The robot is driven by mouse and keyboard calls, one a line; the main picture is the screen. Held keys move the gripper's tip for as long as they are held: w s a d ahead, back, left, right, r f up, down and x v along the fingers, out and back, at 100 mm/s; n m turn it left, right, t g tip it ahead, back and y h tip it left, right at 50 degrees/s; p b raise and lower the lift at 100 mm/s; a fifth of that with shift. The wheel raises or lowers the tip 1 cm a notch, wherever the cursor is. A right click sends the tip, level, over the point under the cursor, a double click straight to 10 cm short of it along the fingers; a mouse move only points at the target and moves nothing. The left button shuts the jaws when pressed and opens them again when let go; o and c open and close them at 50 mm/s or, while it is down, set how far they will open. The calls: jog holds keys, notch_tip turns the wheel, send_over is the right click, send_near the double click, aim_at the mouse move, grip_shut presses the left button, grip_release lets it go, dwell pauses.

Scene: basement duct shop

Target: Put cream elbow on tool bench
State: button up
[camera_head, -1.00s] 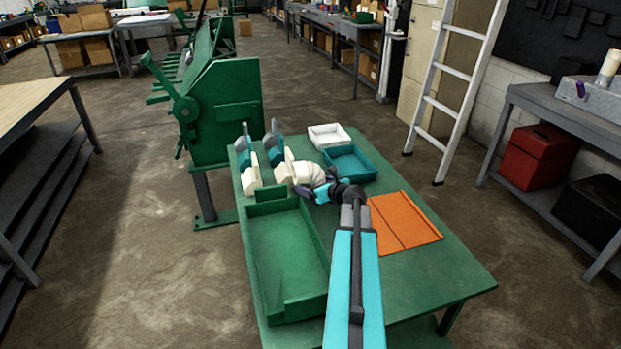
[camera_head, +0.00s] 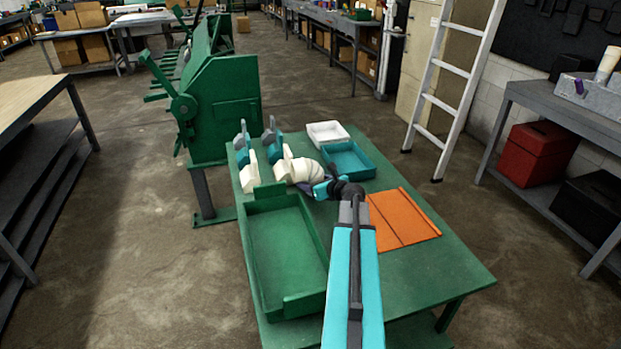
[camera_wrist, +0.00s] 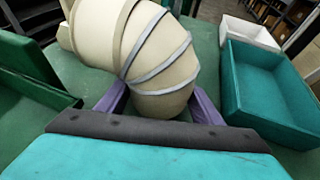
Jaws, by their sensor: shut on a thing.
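The cream elbow (camera_head: 306,171) is a segmented duct bend on the green table (camera_head: 440,283), near its far left part. It fills the upper middle of the wrist view (camera_wrist: 150,50), with grey seam bands around it. My gripper (camera_wrist: 158,106) has a purple finger on each side of the elbow's near end and is shut on it. In the head view my gripper (camera_head: 318,188) is partly hidden by its own wrist. I cannot tell whether the elbow is clear of the tabletop. A grey bench (camera_head: 575,120) stands at the right; I cannot tell if it is the tool bench.
A green tray (camera_head: 287,255) lies left of my arm. A teal tray (camera_head: 350,160) and white tray (camera_head: 327,133) stand behind, and an orange sheet (camera_head: 402,218) lies right. Upright cream and teal pieces stand left of the elbow. A ladder (camera_head: 457,70) leans beyond the table.

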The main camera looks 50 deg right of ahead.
aim_at(312, 174)
jog(key=shift+r, duration=0.15)
jog(key=shift+r, duration=1.6)
jog(key=s+a, duration=0.1)
jog(key=s, duration=0.1)
jog(key=s+a, duration=0.1)
jog(key=s, duration=0.2)
jog(key=s+a+r+b, duration=0.1)
jog(key=s+a, duration=0.1)
jog(key=shift+s, duration=0.35)
jog(key=shift+s+a+r+p, duration=0.15)
jog(key=shift+s+a+p, duration=0.15)
jog(key=shift+s+p, duration=0.2)
jog(key=shift+s+a+r+p, duration=0.1)
jog(key=shift+s+a+p, duration=0.2)
jog(key=shift+s, duration=0.25)
jog(key=shift+w+d+p, duration=0.1)
jog(key=shift+d+p, duration=0.05)
jog(key=shift+p, duration=1)
jog(key=p, duration=0.3)
jog(key=shift+s+r, duration=0.1)
jog(key=shift+s, duration=0.1)
jog(key=s+a+p, duration=0.1)
jog(key=p, duration=0.8)
jog(key=shift+s+a, duration=0.1)
jog(key=shift+s, duration=0.3)
